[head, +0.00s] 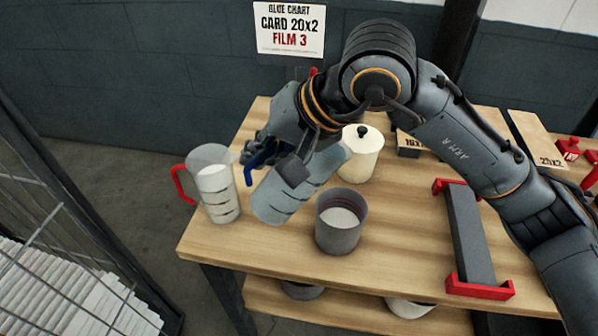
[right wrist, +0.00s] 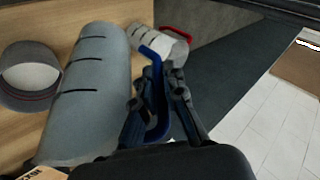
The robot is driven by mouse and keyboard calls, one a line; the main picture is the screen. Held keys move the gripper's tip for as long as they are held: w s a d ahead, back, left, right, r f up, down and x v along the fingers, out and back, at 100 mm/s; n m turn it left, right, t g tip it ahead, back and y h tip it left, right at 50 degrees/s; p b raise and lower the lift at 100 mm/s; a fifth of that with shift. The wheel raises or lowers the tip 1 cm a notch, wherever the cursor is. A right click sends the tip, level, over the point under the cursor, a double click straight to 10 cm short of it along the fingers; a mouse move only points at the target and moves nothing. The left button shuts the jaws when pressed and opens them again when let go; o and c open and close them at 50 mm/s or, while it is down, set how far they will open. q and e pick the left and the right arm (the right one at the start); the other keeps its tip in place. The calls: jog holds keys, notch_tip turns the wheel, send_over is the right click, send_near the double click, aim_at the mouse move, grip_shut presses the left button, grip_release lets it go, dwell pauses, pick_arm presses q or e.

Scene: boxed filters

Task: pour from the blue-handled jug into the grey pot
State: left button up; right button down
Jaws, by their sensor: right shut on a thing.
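The blue-handled jug (head: 277,203) is clear grey with dark level marks and is strongly tilted above the table, left of the grey pot. My right gripper (head: 270,158) is shut on its blue handle, which also shows between the fingers in the right wrist view (right wrist: 152,62). The grey pot (head: 338,238) stands upright on the table with white content inside and red lines on its inner wall. It shows at the left in the right wrist view (right wrist: 35,98). I cannot tell what the jug holds; no stream shows. My left gripper is not in view.
A red-handled jug (head: 213,180) with white content stands at the table's left edge. A cream lidded pot (head: 362,160) stands behind the grey pot. A grey bar with red ends (head: 468,235) lies to the right. A wire cage (head: 60,210) stands left of the table.

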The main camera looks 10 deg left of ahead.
jog(key=shift+w+d+r+y+b, duration=0.15)
jog(key=shift+y+b, duration=0.35)
jog(key=shift+b, duration=0.55)
dwell(0.4)
jog(key=shift+d+y+b, duration=0.1)
jog(key=shift+y+b, duration=0.3)
jog(key=shift+b, duration=1.1)
dwell(5.0)
